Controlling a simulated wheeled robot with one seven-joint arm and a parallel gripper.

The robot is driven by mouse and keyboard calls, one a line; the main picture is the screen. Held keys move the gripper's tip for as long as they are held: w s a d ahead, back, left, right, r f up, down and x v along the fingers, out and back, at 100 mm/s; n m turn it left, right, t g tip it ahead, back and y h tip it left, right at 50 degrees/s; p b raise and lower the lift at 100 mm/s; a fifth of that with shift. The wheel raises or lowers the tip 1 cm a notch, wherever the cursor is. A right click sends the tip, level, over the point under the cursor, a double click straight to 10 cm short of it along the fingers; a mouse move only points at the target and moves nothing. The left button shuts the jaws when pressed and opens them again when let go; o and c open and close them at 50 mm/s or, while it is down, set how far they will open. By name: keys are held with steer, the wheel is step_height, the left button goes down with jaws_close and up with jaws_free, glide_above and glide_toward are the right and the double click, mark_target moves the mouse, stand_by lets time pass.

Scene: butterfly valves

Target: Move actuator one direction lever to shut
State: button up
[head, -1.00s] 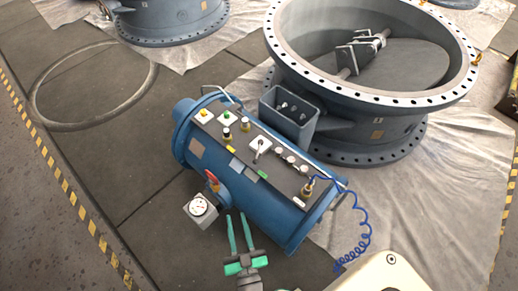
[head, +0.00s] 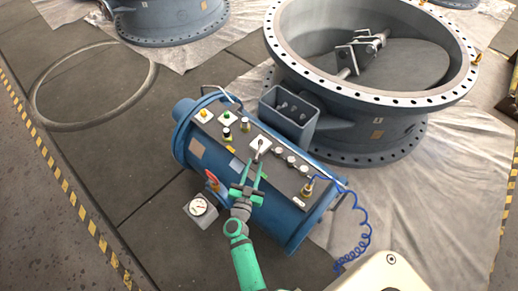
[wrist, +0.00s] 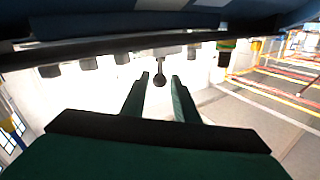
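The blue actuator (head: 285,225) is a cylinder lying on the floor with a dark control panel on top. Its direction lever (head: 260,147) is a short stick on a white square plate in the middle of the panel. My gripper (head: 257,168) is over the panel, its fingers pointing at the lever. In the wrist view the lever's dark round knob (wrist: 159,79) shows between the two green fingertips (wrist: 160,82), with a gap on each side. The fingers are open and not closed on it.
Other knobs and buttons (head: 227,118) sit on the panel beside the lever. A gauge (head: 199,206) is at the actuator's near side. A coiled blue hose (head: 360,220) hangs at the right. A large grey butterfly valve (head: 375,130) stands behind.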

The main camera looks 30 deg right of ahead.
mark_target(259, 150)
steer(key=x, duration=0.9)
steer(key=shift+w, duration=0.1)
jaws_close()
